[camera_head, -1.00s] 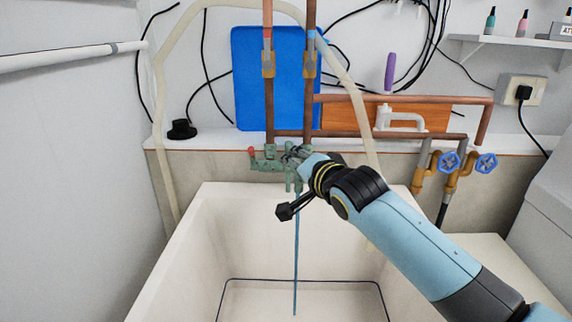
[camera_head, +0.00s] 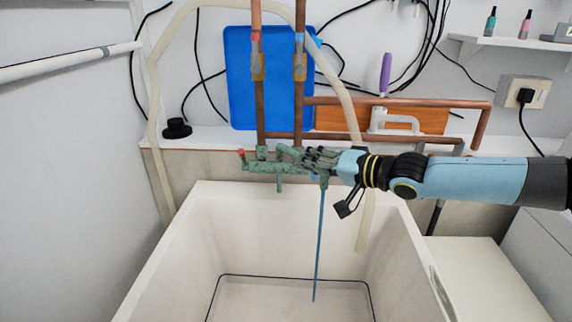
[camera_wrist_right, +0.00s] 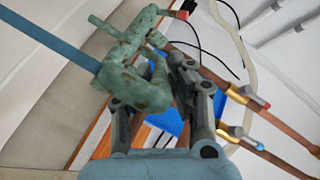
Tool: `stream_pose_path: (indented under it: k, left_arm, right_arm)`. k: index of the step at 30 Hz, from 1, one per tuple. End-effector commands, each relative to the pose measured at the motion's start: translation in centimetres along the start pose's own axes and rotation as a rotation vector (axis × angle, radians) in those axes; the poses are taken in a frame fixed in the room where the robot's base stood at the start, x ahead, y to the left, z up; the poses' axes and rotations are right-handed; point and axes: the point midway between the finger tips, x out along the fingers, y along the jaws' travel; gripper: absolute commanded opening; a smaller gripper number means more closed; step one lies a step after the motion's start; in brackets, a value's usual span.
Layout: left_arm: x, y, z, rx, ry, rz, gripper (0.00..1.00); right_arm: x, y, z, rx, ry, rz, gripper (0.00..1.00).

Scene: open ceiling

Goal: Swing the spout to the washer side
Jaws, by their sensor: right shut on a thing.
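The green, weathered tap (camera_head: 270,166) with a small red handle end sits on the pipes above the back rim of the sink. Its spout (camera_head: 323,181) points to the right of the tap body, and a thin blue stream (camera_head: 319,240) falls from it into the sink. My right gripper (camera_head: 314,158) reaches in from the right and is shut on the spout. In the right wrist view the green spout (camera_wrist_right: 148,88) lies between the grey fingers, with the blue stream leaving it toward the upper left. My left gripper is out of view.
The white sink (camera_head: 190,225) is open below the spout. Copper pipes (camera_head: 300,100) rise behind the tap, and a pale hose (camera_head: 153,85) loops around them. A pale flat-topped unit (camera_head: 465,265) stands to the right of the sink.

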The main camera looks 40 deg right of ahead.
Motion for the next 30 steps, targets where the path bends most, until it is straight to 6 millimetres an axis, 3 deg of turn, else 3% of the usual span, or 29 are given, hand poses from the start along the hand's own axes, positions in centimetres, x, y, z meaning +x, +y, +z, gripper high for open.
stream_pose_path:
  k: [5, 18, 19, 23, 30]
  left_arm:
    - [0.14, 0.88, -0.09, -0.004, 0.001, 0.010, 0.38]
    - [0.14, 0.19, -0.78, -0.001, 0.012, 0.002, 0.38]
    - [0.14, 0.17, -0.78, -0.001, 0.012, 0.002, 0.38]
    - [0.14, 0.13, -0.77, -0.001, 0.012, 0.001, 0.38]
    - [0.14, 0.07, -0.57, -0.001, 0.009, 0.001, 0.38]
  right_arm:
    - [-1.01, 1.00, -0.54, -0.003, -0.016, 0.002, 0.00]
    - [-1.18, 1.02, -0.72, -0.003, -0.019, -0.002, 0.00]
    - [-1.18, 1.02, -0.72, -0.003, -0.019, -0.002, 0.21]
    - [-1.15, 0.94, -0.73, -0.003, -0.018, -0.004, 0.38]
    - [-1.12, 0.79, -0.75, -0.003, -0.018, -0.007, 0.41]
